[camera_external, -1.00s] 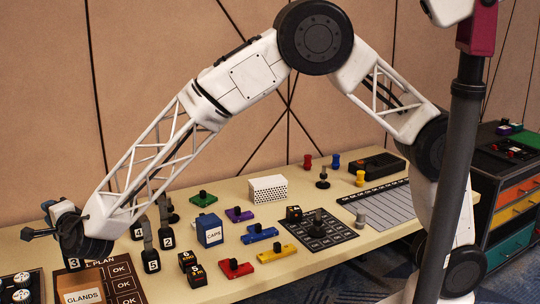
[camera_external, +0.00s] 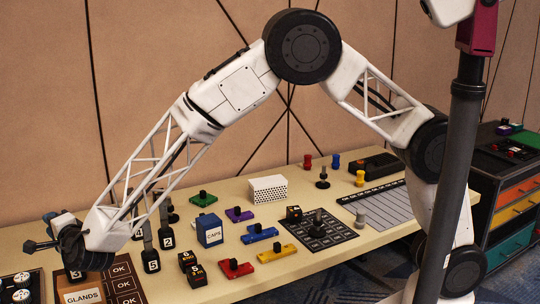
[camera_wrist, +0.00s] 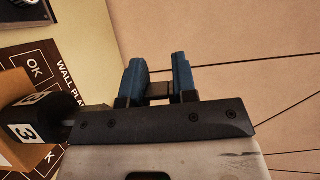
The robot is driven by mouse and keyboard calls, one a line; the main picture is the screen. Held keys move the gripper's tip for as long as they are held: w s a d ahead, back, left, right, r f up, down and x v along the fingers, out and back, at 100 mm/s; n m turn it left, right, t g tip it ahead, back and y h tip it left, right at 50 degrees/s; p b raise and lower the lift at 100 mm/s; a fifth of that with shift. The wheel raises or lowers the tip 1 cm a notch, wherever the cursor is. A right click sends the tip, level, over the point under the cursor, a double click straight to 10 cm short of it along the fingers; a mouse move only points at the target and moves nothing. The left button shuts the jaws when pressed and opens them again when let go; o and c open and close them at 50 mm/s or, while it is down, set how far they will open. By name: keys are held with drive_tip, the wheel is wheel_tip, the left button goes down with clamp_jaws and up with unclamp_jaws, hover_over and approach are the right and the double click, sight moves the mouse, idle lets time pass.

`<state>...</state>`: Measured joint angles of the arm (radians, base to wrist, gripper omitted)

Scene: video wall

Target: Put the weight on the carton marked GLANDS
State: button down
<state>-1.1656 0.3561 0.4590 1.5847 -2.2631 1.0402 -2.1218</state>
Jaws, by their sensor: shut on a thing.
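The weight marked 3 (camera_wrist: 28,125) is a black block, seen at the left of the wrist view with its rod running behind my gripper's body. In the external view its dark block (camera_external: 75,275) is at the carton's top, low at the left. The brown carton marked GLANDS (camera_external: 84,296) stands on the table there, and part of it (camera_wrist: 14,95) shows beside the weight in the wrist view. I cannot tell whether weight and carton touch. My gripper (camera_wrist: 160,85), with blue fingers, is shut on the weight's handle, which is mostly hidden.
A dark wall plan board (camera_external: 122,280) with OK squares lies right of the carton. Weights marked 5 (camera_external: 151,262) and 2 (camera_external: 167,238) stand further right, with a blue CAPS carton (camera_external: 210,230) beyond. Round white-topped items (camera_external: 21,286) are at the left edge.

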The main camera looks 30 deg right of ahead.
idle(0.4)
drive_tip(key=c, duration=0.9)
unclamp_jaws()
drive_tip(key=shift+f, duration=0.15)
drive_tip(key=v, duration=1.2)
drive_tip(key=shift+d, duration=0.1)
